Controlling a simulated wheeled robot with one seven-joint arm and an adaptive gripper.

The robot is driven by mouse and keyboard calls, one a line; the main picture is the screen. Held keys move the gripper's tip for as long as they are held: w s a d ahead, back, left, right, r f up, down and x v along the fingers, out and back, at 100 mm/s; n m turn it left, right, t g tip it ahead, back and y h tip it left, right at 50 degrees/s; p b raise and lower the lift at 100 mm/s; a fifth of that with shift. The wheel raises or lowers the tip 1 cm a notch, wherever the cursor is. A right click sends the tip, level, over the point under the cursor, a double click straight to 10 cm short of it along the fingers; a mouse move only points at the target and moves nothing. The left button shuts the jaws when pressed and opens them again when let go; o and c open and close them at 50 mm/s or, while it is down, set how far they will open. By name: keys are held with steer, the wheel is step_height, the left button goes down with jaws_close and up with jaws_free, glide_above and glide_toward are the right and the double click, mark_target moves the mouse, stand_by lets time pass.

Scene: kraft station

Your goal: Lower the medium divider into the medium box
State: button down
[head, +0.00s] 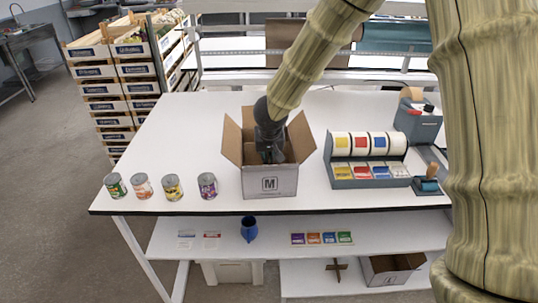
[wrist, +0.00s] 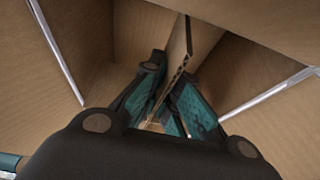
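The medium box (head: 268,182) is an open cardboard box marked "M" on the table, its flaps spread. My gripper (head: 272,155) points down into it, with its fingers partly hidden by the front wall in the head view. In the wrist view, its teal-padded fingers (wrist: 168,98) are close on either side of a thin cardboard panel, the medium divider (wrist: 178,45). The divider stands on edge between them, inside the box walls (wrist: 262,75). The fingers look shut on it. Its lower part is hidden, so I cannot tell whether it touches the box floor. The head view barely shows the divider.
Several cans (head: 172,187) stand left of the box.

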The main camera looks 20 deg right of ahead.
steer(key=shift+s+f+b, duration=0.1)
steer(key=shift+f+b, duration=0.85)
steer(key=shift+f, duration=1.45)
steer(key=shift+s+f, duration=0.2)
steer(key=shift+f, duration=0.05)
steer(key=c, duration=2.1)
jaws_free()
steer(key=o, duration=0.5)
steer(key=shift+w+f, duration=0.1)
steer(key=shift+w, duration=0.1)
steer(key=shift+o, duration=0.2)
steer(key=shift+r, duration=0.25)
